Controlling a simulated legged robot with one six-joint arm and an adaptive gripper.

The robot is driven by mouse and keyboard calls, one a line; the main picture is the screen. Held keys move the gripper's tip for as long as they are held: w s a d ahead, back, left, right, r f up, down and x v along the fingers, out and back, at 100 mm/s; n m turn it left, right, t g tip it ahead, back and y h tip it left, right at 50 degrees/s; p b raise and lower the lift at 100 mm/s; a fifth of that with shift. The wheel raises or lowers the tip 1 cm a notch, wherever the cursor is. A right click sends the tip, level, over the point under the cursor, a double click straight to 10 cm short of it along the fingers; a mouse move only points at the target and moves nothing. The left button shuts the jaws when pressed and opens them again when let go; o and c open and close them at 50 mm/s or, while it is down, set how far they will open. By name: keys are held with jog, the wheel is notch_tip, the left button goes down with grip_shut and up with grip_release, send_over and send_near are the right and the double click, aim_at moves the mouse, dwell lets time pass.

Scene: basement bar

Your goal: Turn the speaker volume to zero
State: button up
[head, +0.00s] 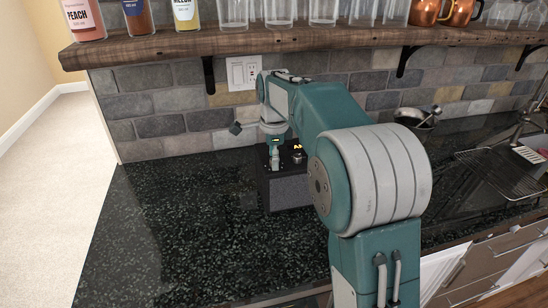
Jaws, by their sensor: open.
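The speaker (290,192) is a dark box with a grey front, standing on the black speckled counter left of my arm. Its dark top carries small lit orange marks, too small to read, and a small round knob-like part (298,157). My gripper (275,165) points down over the left part of the speaker's top, just left of that part. It is open, with nothing seen in it. The fingertips are tiny here, and I cannot tell whether they touch the speaker. My arm covers the area to the right of the speaker.
A wooden shelf (330,38) with bottles, glasses and copper mugs (425,12) runs above the counter (180,235). A white wall outlet (243,72) is on the brick wall behind. A dish rack (505,170) and sink lie at the right. The counter's left part is clear.

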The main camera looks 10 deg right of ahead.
jog(key=shift+a, duration=0.15)
grip_shut()
jog(key=shift+f+n, duration=0.1)
jog(key=shift+n, duration=0.3)
jog(key=n, duration=1.1)
jog(key=shift+d+n, duration=0.2)
jog(key=shift+n, duration=0.2)
dwell(0.4)
